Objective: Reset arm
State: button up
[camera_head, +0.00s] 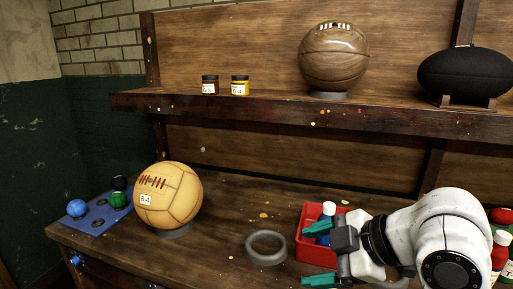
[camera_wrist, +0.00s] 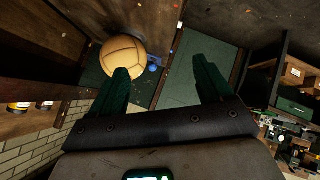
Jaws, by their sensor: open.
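My gripper (camera_head: 322,252) is at the lower right in the head view, over the front of the workbench by a red bin. Its two green fingers are spread apart and point left, with nothing between them. In the wrist view the gripper (camera_wrist: 162,68) also shows open and empty. My white arm (camera_head: 440,235) reaches in from the right and hides part of the bench. The tan leather ball (camera_head: 168,198) labelled B-4 rests on a ring stand at the left of the bench; it also shows in the wrist view (camera_wrist: 122,57), beyond the left finger.
The red bin (camera_head: 308,248) holds bottles, partly hidden by my arm. An empty ring (camera_head: 266,248) lies left of it. A blue tray (camera_head: 98,218) with small balls is at far left. The shelf (camera_head: 270,107) bears two jars, a brown ball (camera_head: 334,60) and a black oval ball (camera_head: 466,75).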

jog(key=s+d+f+m+h, duration=0.15)
jog(key=s+f+m, duration=0.25)
jog(key=f, duration=0.4)
jog(key=s+d+f+m+h, duration=0.1)
jog(key=s+d+f+m, duration=0.25)
jog(key=f, duration=0.35)
jog(key=s+d+f+m+h, duration=0.1)
jog(key=s+d+f+m, duration=0.1)
jog(key=s+f+m, duration=0.45)
jog(key=s+d+f+m+g+h, duration=0.2)
jog(key=s+d+f, duration=0.2)
jog(key=s, duration=0.3)
jog(key=s+d+f+m+g+h, duration=0.2)
jog(key=s+d+f, duration=0.3)
jog(key=s+f, duration=0.2)
jog(key=shift+s+d+f+g+h+p, duration=0.15)
jog(key=shift+s+f+g+h+p, duration=0.2)
jog(key=shift+s, duration=0.45)
